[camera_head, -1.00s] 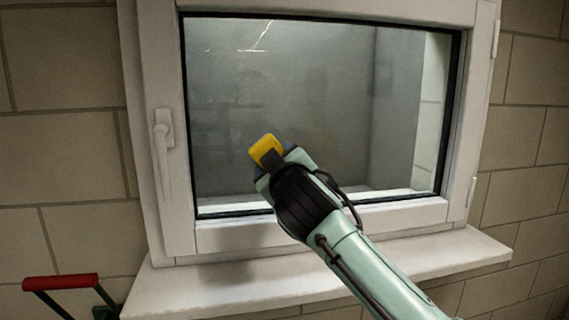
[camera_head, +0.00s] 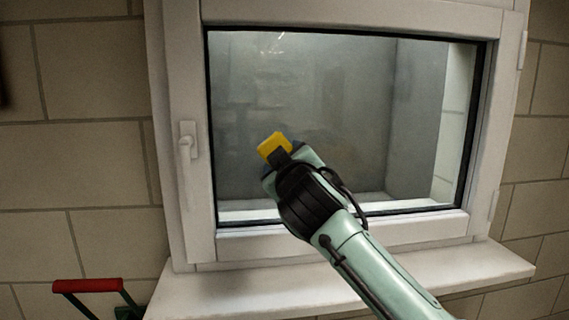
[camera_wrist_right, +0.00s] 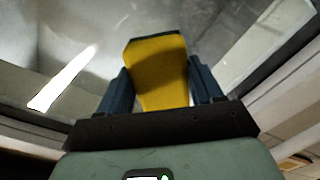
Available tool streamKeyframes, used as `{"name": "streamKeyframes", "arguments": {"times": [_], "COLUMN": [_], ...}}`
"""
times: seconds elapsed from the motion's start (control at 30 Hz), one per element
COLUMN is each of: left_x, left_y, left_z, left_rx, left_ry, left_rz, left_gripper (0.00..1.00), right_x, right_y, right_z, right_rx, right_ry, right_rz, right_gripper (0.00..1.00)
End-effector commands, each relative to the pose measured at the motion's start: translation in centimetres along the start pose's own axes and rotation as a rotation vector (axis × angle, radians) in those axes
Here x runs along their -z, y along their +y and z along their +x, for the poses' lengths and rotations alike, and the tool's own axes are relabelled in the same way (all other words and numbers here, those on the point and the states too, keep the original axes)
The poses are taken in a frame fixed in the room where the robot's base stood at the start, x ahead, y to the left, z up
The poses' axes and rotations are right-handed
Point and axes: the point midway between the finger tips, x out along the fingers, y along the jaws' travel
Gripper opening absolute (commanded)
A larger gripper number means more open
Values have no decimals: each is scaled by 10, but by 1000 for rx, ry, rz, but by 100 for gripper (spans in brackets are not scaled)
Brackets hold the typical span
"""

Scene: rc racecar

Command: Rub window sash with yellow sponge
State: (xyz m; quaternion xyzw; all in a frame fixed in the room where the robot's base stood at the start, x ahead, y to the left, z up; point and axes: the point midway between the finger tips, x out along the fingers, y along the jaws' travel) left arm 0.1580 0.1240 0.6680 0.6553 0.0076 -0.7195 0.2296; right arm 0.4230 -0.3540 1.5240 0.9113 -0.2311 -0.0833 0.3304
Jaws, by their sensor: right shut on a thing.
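The window sash (camera_head: 345,240) is a white frame around a dark-edged glass pane (camera_head: 330,110). My right gripper (camera_head: 276,152) is shut on the yellow sponge (camera_head: 274,145) and holds it in front of the lower left part of the pane. In the right wrist view the sponge (camera_wrist_right: 160,72) sits between the two dark blue fingers of my right gripper (camera_wrist_right: 160,88), with the glass beyond it. I cannot tell whether the sponge touches the glass. My left gripper is not in view.
A white handle (camera_head: 187,165) is on the sash's left side. A white sill (camera_head: 430,275) juts out below the window. A red bar (camera_head: 87,286) on a green frame stands at the lower left. The wall is beige block.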

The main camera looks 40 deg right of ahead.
Motion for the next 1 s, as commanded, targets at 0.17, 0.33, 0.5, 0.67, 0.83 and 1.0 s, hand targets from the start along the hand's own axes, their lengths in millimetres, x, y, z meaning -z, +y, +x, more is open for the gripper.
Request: {"name": "streamKeyframes", "arguments": {"times": [0.17,0.33,0.5,0.67,0.83,1.0], "left_x": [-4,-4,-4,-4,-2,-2], "left_y": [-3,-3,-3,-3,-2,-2], "left_z": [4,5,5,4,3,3], "left_rx": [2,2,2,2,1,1], "left_ry": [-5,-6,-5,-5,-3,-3], "left_rz": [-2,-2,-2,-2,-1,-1], "left_gripper": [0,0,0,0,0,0], "right_x": [-14,-20,-23,-31,-39,-43], "right_y": [12,21,24,35,44,48], "right_z": [-1,-2,-2,-1,0,1], "right_rx": [-5,-4,-3,-4,-3,-3], "right_ry": [-6,-5,-5,-5,-4,-5], "right_rz": [0,0,-1,0,1,-1], "right_gripper": [41,41,41,41,41,41]}}
